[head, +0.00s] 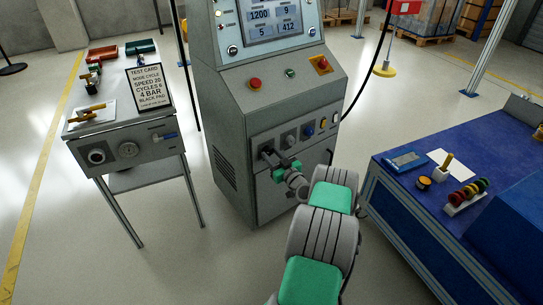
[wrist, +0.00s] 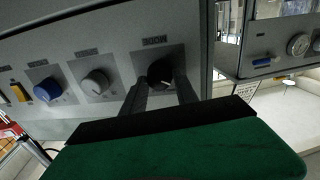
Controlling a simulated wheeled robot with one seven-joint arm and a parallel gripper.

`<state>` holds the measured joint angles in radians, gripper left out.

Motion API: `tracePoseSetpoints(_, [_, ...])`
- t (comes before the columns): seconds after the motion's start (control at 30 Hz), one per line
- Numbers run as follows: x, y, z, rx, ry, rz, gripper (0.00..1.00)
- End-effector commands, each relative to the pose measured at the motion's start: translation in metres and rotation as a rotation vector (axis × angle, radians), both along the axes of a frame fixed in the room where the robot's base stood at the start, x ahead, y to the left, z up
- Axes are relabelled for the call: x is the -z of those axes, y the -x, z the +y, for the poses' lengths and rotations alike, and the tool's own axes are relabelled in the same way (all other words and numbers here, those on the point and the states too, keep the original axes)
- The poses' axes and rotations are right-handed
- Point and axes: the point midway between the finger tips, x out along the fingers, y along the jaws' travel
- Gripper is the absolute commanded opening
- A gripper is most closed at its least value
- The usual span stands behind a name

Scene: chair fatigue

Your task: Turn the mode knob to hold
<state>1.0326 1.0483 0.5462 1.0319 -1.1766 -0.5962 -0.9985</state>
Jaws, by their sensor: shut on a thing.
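The mode knob is black (wrist: 160,73) and sits on a square plate on the grey front panel; its label reads upside down in the wrist view. My gripper (wrist: 161,88) has one finger on each side of the knob and is shut on it. In the head view my gripper (head: 268,155) is at the left end of the cabinet's (head: 240,120) knob row, and my gripper hides the knob. The setting the knob points to cannot be read.
Beside the mode knob are a grey knob (wrist: 96,82), a blue knob (wrist: 47,89) and a yellow switch (wrist: 19,92). Red buttons (head: 255,83) sit on the sloped panel above. A side table (head: 130,130) with a test card (head: 150,87) stands left; a blue bench (head: 400,195) stands right.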

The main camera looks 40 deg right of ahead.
Motion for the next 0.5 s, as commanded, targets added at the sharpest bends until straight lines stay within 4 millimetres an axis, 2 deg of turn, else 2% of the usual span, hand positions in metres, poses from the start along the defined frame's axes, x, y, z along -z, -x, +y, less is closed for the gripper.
tracePoseSetpoints(0.03, [0.0001,0.0000,0.0002,0.000,0.000,0.000,0.16])
tracePoseSetpoints(0.23, [0.0001,0.0000,0.0003,-0.001,0.000,0.000,0.00])
tracePoseSetpoints(0.5, [0.0005,-0.0001,0.0004,-0.001,-0.012,-0.001,0.00])
